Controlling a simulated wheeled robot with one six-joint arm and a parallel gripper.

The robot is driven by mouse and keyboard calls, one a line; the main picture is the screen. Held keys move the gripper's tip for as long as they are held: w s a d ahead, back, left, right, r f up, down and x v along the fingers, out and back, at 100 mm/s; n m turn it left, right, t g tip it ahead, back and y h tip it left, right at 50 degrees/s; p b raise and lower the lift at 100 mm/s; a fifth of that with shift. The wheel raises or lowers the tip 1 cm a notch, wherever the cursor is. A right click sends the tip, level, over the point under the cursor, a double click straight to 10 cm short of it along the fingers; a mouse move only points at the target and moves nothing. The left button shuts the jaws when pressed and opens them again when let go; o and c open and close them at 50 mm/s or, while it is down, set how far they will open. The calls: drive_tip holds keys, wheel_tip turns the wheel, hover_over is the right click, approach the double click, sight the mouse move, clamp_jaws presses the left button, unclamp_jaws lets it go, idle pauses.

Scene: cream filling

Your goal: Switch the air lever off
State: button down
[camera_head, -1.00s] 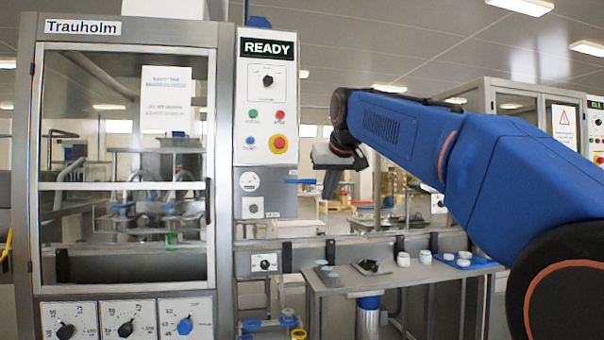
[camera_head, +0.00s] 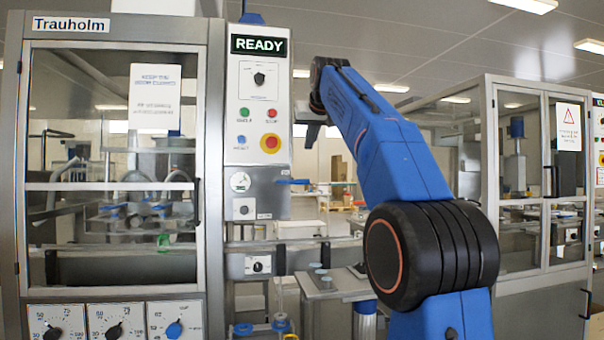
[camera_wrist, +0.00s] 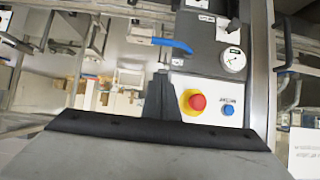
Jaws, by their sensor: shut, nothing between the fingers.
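The air lever (camera_head: 293,181) is a blue handle on the right side of the grey lower panel (camera_head: 255,208), beside a round gauge. It lies about level, pointing right. In the wrist view, which is upside down, the blue lever (camera_wrist: 172,45) shows its full handle on a metal fitting. My gripper (camera_head: 309,143) is above the lever in the head view, near the right edge of the control panel. In the wrist view my gripper (camera_wrist: 161,76) shows dark fingers closed together and empty, apart from the lever. Depth between fingers and lever is hard to judge.
The red emergency button (camera_wrist: 197,102) and a blue button (camera_wrist: 228,109) are close beside my fingers in the wrist view. The glass-doored machine (camera_head: 110,150) stands left. A small grey side table (camera_head: 335,285) is below. Open space lies right of the lever.

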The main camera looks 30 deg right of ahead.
hover_over(294, 182)
drive_tip(key=s+d, duration=0.2)
drive_tip(key=s, duration=0.1)
wheel_tip(294, 182, down, 7)
drive_tip(key=shift+d+f, duration=0.15)
drive_tip(key=shift+f, duration=1.1)
drive_tip(key=shift+f, duration=0.1)
